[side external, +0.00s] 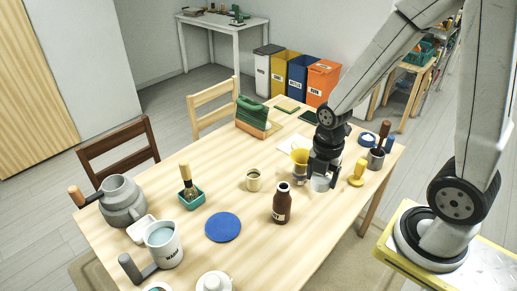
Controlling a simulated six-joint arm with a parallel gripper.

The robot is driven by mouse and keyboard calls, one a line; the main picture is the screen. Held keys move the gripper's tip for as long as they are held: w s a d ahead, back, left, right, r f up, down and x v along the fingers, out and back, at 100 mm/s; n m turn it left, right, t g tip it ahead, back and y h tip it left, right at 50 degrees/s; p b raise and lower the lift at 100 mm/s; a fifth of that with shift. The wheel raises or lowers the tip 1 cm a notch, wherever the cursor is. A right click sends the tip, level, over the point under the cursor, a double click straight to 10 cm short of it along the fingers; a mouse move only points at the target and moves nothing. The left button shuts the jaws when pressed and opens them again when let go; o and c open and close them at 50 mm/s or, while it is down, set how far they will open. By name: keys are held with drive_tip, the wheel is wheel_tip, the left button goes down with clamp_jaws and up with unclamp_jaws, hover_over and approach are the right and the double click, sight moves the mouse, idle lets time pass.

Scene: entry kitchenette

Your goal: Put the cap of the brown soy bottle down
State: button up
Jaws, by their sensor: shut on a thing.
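The brown soy bottle (282,206) stands upright near the middle of the table. Its mouth looks uncapped, with a pale rim and a dark opening. My gripper (321,175) points down to the right of the bottle and a little farther back, apart from it. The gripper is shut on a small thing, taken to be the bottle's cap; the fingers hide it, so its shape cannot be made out. A white cup-like thing (320,185) shows just below the fingers; whether they touch it is unclear.
A yellow funnel-like piece (300,156) stands close left of my gripper, a yellow object (357,172) to its right. A cream cup (254,180), blue round mat (223,227), white mug (163,244) and grey jug (122,203) lie leftward. Bare wood (322,222) is clear in front.

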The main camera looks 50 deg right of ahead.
drive_tip(key=w+a+f+n, duration=0.1)
drive_tip(key=w+a+f, duration=0.9)
drive_tip(key=a+f, duration=0.1)
drive_tip(key=shift+f, duration=0.75)
drive_tip(key=shift+w, duration=0.2)
drive_tip(key=w+f, duration=0.2)
drive_tip(key=w, duration=0.2)
drive_tip(key=w+a+f, duration=0.1)
drive_tip(key=w+f, duration=0.2)
drive_tip(key=w, duration=0.1)
drive_tip(key=w+a+f, duration=0.1)
drive_tip(key=w+f, duration=0.2)
drive_tip(key=w, duration=0.1)
drive_tip(key=shift+w+a+f, duration=0.1)
drive_tip(key=shift+w+f, duration=0.3)
drive_tip(key=shift+f, duration=0.1)
